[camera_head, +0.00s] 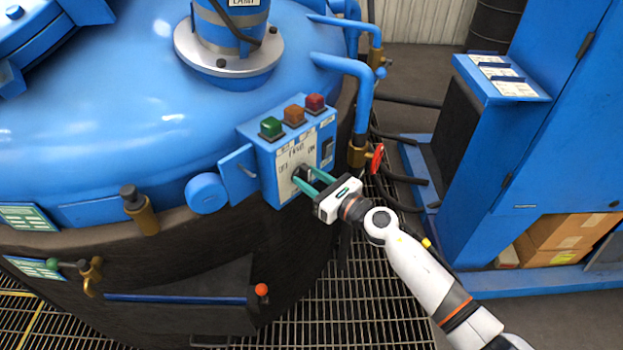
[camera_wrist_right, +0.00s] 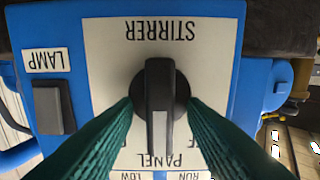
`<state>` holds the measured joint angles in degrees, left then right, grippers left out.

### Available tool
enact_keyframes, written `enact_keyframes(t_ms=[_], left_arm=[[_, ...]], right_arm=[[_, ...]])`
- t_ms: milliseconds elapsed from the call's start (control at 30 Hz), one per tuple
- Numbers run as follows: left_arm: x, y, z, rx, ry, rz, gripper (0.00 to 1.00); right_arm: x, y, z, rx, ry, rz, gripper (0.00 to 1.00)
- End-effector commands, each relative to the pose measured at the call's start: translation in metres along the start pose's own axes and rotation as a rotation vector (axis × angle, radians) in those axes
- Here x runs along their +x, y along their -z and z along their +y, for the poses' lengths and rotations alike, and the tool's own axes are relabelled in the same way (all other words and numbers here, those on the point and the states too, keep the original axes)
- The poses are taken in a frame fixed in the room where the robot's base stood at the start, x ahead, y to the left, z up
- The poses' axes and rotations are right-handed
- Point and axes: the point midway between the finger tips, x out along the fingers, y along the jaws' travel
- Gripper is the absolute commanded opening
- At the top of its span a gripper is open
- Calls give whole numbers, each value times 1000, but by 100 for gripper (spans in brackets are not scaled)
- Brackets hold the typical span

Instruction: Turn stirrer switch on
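The stirrer switch is a black rotary knob (camera_wrist_right: 160,85) on a white plate marked STIRRER. My right gripper (camera_head: 308,179) is at the knob. Its two green fingers (camera_wrist_right: 160,112) stand on either side of the knob, with a gap to its raised handle. In the head view the fingers partly hide the knob. My left gripper is not in view.
Green (camera_head: 271,127), orange (camera_head: 294,115) and red (camera_head: 315,103) buttons top the box. A dark LAMP switch (camera_wrist_right: 53,107) is beside the plate. A blue pipe (camera_head: 363,95) with a red-handled valve (camera_head: 377,158) stands right of the box. A blue cabinet (camera_head: 545,120) is further right.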

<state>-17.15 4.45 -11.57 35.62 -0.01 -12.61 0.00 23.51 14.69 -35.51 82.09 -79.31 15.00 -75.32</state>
Motion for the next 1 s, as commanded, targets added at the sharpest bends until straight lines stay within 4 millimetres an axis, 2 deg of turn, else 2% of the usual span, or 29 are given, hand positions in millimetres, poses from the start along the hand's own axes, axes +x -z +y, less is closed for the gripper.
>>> enact_keyframes(t_ms=[67,100,300,333,667,1000], left_arm=[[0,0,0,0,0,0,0],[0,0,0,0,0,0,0],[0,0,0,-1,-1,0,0],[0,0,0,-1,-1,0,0],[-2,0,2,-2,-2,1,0],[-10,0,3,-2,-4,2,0]], right_arm=[[0,0,0,0,0,0,38],[0,0,0,0,0,0,35],[0,0,0,1,-1,0,2],[0,0,0,1,-1,0,0],[0,0,1,43,-1,0,0],[-1,1,3,268,-2,0,0]])
